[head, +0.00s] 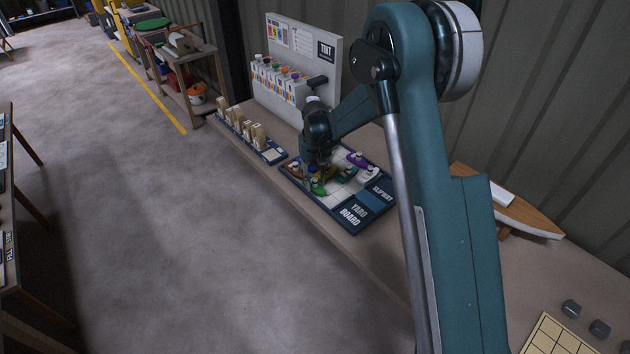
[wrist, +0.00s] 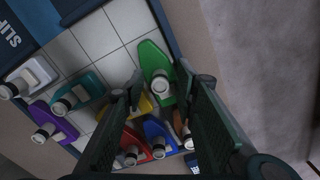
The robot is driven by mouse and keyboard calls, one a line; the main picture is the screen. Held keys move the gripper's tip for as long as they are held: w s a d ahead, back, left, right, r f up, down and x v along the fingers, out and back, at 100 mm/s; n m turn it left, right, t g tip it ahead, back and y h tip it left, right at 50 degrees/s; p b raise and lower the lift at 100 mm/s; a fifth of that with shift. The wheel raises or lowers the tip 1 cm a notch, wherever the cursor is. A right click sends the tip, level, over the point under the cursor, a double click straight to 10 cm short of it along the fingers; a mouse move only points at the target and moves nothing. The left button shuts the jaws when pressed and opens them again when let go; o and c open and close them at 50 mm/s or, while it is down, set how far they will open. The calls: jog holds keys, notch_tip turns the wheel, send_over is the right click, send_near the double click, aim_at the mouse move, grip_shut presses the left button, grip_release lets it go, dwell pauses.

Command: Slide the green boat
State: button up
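The green boat (head: 319,188) lies on the yard board (head: 352,218), near its front-left edge in the head view. In the wrist view the green boat (wrist: 154,58) is at the top middle, with a pale round knob on it. My gripper (head: 319,179) is low over the board, close to the green boat. In the wrist view my gripper (wrist: 160,75) has its fingers apart, one on each side of the boat's knob, with gaps visible. I cannot tell how high the fingertips are above the board.
Several other boats stand close by, among them a blue one (wrist: 157,133), a red one (wrist: 131,142), a teal one (wrist: 84,92) and a purple one (wrist: 54,121). Bare tiles (wrist: 96,31) lie left of the green boat in the wrist view. A tint dispenser (head: 290,82) stands behind.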

grip_shut()
jog(key=shift+s+d+b, duration=0.7)
jog(key=shift+s+d, duration=1.65)
jog(key=shift+s, duration=0.05)
grip_release()
jog(key=shift+d, duration=0.1)
jog(key=shift+r, duration=0.1)
notch_tip(320, 180, up, 12)
